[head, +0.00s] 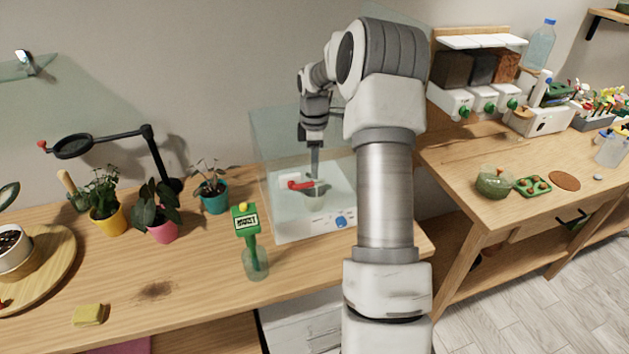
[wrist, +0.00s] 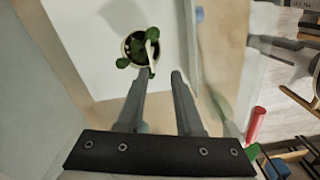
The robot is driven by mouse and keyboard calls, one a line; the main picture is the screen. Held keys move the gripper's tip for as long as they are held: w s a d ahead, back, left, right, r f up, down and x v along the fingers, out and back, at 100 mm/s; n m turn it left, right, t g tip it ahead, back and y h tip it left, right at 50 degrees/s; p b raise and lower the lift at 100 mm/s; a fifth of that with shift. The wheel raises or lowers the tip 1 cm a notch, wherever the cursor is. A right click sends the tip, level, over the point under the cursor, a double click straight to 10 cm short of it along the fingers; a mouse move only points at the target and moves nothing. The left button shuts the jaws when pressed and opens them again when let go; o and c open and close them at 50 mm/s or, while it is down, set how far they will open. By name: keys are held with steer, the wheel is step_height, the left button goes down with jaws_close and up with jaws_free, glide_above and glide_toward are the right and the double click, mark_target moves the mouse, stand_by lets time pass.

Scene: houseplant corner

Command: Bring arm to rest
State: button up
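My gripper (head: 314,170) reaches down into a clear-walled box with a white base (head: 290,226) on the wooden bench. In the wrist view my gripper (wrist: 160,74) shows two grey fingers apart with nothing held between them. A small pot of dark soil with green leaves (wrist: 138,48) stands on the white base just beyond the fingertips. In the head view the pot (head: 314,198) is small and partly hidden by the gripper. A leaf overlaps the left fingertip in the wrist view; I cannot tell whether they touch.
A red part (head: 298,185) and a blue knob (head: 341,221) are at the box. A moisture meter in a glass (head: 256,263) stands in front. Potted plants (head: 162,231) and a magnifier on a jointed stand (head: 150,150) are left. A yellow sponge (head: 88,315) lies near the front edge.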

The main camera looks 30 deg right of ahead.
steer(key=shift+r, duration=1.15)
